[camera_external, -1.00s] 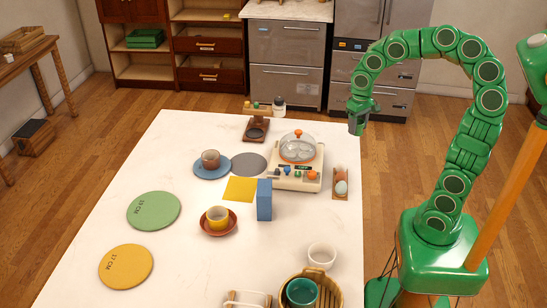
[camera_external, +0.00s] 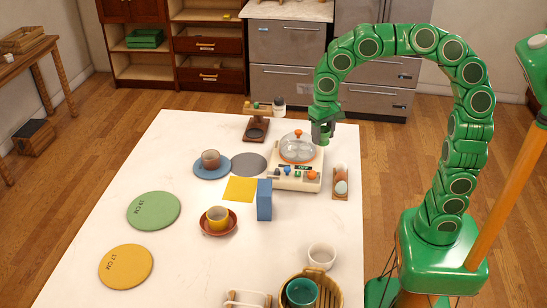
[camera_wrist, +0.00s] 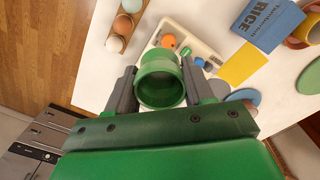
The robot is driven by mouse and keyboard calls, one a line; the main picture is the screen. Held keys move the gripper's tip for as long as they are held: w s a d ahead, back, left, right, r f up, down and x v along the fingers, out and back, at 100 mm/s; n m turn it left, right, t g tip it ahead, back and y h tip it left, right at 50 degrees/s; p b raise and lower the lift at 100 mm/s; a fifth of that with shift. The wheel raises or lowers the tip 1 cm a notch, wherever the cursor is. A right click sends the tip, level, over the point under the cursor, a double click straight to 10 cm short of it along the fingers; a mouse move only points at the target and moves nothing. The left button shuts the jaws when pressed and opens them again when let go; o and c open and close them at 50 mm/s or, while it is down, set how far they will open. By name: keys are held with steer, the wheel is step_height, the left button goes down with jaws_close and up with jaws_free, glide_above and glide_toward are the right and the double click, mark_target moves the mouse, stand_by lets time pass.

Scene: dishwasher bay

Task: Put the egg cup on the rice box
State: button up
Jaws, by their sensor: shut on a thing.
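The egg cup (camera_wrist: 160,82) is a green, round, hollow piece between my fingers in the wrist view. My gripper (camera_wrist: 163,88) is shut on it. In the external view my gripper (camera_external: 322,134) is in the air by the back right of the table, near the egg cooker; the egg cup is hard to make out there. The rice box (camera_external: 264,200) is blue and stands upright mid-table, to the left of and nearer than my gripper. In the wrist view the rice box (camera_wrist: 268,22) is at the upper right, its RICE lettering visible.
The egg cooker (camera_external: 297,180) with a clear lid stands between my gripper and the rice box. An egg tray (camera_external: 340,192) is right of it. A yellow square (camera_external: 239,189) and a red saucer (camera_external: 231,230) with a yellow cup lie left of the box. The front left has flat mats.

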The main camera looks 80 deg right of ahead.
steer(key=w+a+r, duration=0.3)
steer(key=a, duration=1)
glide_above(264, 187)
steer(key=f, duration=0.9)
steer(key=shift+s, duration=0.25)
steer(key=shift+w+f, duration=0.25)
steer(key=shift+f, duration=1.5)
steer(key=shift+f, duration=0.15)
steer(key=o, duration=1)
steer(key=shift+o, duration=0.2)
